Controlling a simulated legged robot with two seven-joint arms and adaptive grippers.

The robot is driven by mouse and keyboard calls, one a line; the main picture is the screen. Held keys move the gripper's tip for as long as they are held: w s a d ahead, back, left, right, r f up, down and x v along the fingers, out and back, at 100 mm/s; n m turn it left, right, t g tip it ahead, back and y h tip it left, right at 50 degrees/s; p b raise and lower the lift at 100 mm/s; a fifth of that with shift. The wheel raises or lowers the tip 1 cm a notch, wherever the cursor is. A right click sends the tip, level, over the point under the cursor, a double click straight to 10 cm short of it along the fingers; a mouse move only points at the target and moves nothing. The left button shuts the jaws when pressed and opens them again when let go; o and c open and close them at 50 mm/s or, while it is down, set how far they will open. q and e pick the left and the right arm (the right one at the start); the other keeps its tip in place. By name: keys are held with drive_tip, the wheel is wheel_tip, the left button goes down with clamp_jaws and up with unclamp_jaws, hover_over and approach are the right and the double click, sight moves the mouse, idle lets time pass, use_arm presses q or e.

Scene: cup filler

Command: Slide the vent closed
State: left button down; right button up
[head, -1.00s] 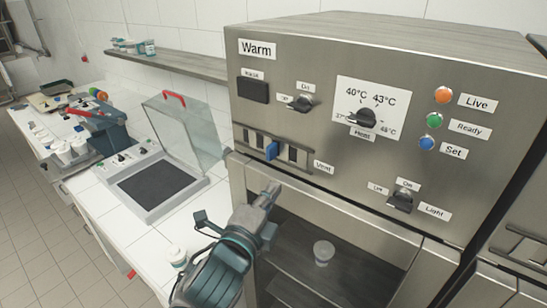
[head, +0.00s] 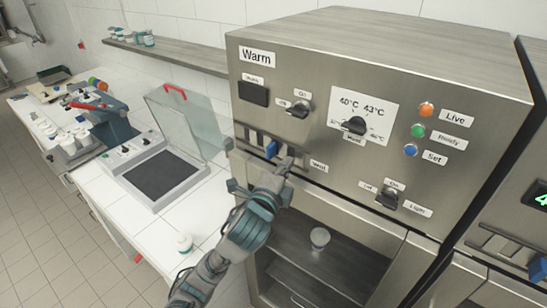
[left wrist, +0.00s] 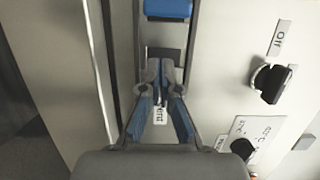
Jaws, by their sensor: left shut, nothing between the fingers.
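The vent (head: 258,141) is a slotted strip on the front of the steel warming cabinet, with a blue slider knob (head: 271,149) partway along it. My left gripper (head: 286,163) is shut and empty, with its fingertips at the vent strip just right of the knob. In the left wrist view the closed fingertips (left wrist: 160,72) are over the strip, and the blue knob (left wrist: 167,9) is at the top edge, with a visible gap between them. A dark slot (left wrist: 163,54) lies partly behind the fingertips. I cannot tell whether the fingertips touch the panel. My right gripper is out of view.
The Vent label (head: 318,166) is right of the fingertips. Above are a power switch (head: 299,108) and the heat dial (head: 356,125). Below, the open compartment holds a small cup (head: 319,238). A glass-lidded machine (head: 165,170) stands on the counter at left.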

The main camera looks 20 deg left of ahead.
sight(269, 154)
use_arm(q)
drive_tip(key=shift+w+a+r, duration=0.1)
drive_tip(key=shift+w+a, duration=0.05)
drive_tip(key=shift+a, duration=0.8)
drive_tip(key=shift+w+a+r, duration=0.1)
drive_tip(key=shift+w+a, duration=0.05)
drive_tip(key=shift+a, duration=0.75)
drive_tip(key=shift+f, duration=0.1)
drive_tip(key=shift+w, duration=0.1)
drive_tip(key=shift+w+a+p, duration=0.35)
drive_tip(key=shift+a+p, duration=0.35)
drive_tip(key=shift+a, duration=0.15)
drive_tip(key=shift+w+a, duration=0.15)
drive_tip(key=shift+a, duration=0.3)
